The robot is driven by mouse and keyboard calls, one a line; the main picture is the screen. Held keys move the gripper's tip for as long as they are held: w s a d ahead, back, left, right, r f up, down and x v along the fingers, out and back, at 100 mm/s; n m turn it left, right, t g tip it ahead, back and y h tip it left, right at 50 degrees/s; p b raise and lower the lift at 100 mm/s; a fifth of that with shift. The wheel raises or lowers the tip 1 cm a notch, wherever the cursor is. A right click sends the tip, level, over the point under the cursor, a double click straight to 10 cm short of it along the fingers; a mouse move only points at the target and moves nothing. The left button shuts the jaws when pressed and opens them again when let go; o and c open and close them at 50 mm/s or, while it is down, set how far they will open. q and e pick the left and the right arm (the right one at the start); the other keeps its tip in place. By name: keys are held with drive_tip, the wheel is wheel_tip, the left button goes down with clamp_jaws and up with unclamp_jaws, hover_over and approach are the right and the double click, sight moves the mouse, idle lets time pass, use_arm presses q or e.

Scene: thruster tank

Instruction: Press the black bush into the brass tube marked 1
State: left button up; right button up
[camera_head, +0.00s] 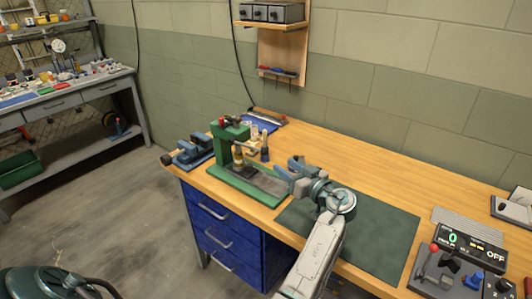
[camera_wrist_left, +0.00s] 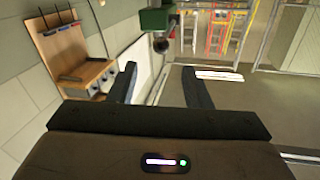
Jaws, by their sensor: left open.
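The green press (camera_head: 222,146) stands on the workbench, left of centre. A small brass-coloured piece (camera_head: 238,159) with dark parts is at the press, under its head; I cannot tell whether it is the brass tube marked 1. I cannot make out the black bush or any number. My left gripper (camera_head: 287,171) is open, just right of the press and above the bench. In the left wrist view its two dark fingers (camera_wrist_left: 159,82) are spread with nothing between them. The press's green head (camera_wrist_left: 155,20) shows beyond them, apart from the fingers. My right gripper is not in view.
A blue vise (camera_head: 192,152) stands left of the press. A dark green mat (camera_head: 385,240) lies clear to the right. A control box (camera_head: 455,275) and a counter display (camera_head: 468,245) are at the bench's right. The wooden bench top (camera_head: 370,175) behind the mat is free.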

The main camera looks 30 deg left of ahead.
sight(267, 153)
use_arm(q)
drive_tip(key=p+x, duration=0.4)
drive_tip(key=x, duration=0.5)
drive_tip(key=shift+w+a+r+p, duration=0.1)
drive_tip(key=shift+a+p, duration=0.25)
drive_tip(key=shift+p, duration=0.05)
drive_tip(key=shift+w+a, duration=0.1)
drive_tip(key=shift+a, duration=0.4)
clamp_jaws()
